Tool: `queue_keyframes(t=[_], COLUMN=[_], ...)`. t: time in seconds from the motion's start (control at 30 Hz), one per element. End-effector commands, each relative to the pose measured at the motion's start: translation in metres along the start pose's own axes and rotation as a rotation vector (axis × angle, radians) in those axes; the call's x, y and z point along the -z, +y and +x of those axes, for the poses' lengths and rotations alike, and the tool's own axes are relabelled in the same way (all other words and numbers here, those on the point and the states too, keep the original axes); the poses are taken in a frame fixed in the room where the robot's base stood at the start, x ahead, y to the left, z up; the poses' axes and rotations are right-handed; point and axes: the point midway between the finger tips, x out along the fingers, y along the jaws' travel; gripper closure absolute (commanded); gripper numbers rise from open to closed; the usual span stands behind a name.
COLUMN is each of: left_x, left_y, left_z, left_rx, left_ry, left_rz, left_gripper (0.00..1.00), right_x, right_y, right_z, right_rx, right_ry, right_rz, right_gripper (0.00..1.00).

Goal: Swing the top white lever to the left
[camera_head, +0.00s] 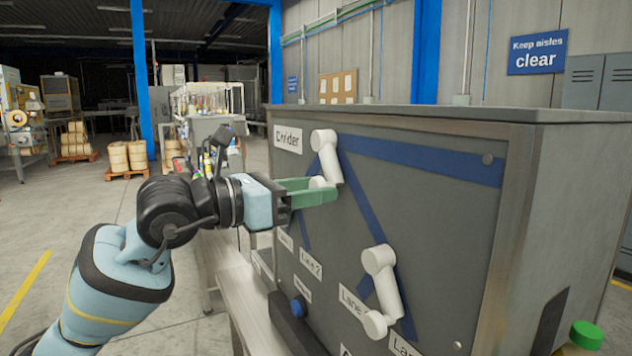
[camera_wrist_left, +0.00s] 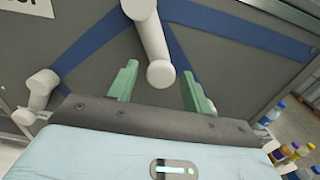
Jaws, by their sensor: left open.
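The top white lever (camera_head: 329,158) is mounted on the front of the grey panel (camera_head: 430,212), beside a "Divider" label. It hangs from its upper pivot, slanting slightly right in the head view. My left gripper (camera_head: 322,189) is at its lower end, with green fingers apart. In the left wrist view, the lever (camera_wrist_left: 151,35) ends in a round knob (camera_wrist_left: 160,74) between the two open fingers, with gaps visible on both sides. In the head view the fingers partly hide the knob. My right gripper is not in view.
A second white lever (camera_head: 386,285) sits lower right on the panel, below my left gripper. A blue button (camera_head: 298,307) is at the panel's lower left. Blue stripes run across the panel. Bottles (camera_wrist_left: 290,152) stand at the right in the wrist view.

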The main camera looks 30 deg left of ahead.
Motion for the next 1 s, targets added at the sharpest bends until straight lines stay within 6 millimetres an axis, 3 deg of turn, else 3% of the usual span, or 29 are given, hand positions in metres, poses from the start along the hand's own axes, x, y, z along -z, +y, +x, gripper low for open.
queue_keyframes(t=[0.2, 0.47, 0.87, 1.0], left_x=[0.000, 0.001, 0.001, 0.001], left_y=[0.000, 0.000, 0.000, 0.000], left_z=[0.016, 0.017, 0.017, 0.017], left_rx=[0.000, 0.001, 0.000, 0.000], left_ry=[-0.001, 0.000, 0.001, 0.001], left_rz=[0.000, 0.000, 0.000, 0.000], left_gripper=[0.50, 0.50, 1.00, 1.00], right_x=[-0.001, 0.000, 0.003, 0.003], right_y=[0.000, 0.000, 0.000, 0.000], right_z=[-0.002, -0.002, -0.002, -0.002], right_rx=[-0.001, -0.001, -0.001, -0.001], right_ry=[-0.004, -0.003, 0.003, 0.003], right_rz=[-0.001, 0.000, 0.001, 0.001], right_gripper=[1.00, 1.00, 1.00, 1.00])
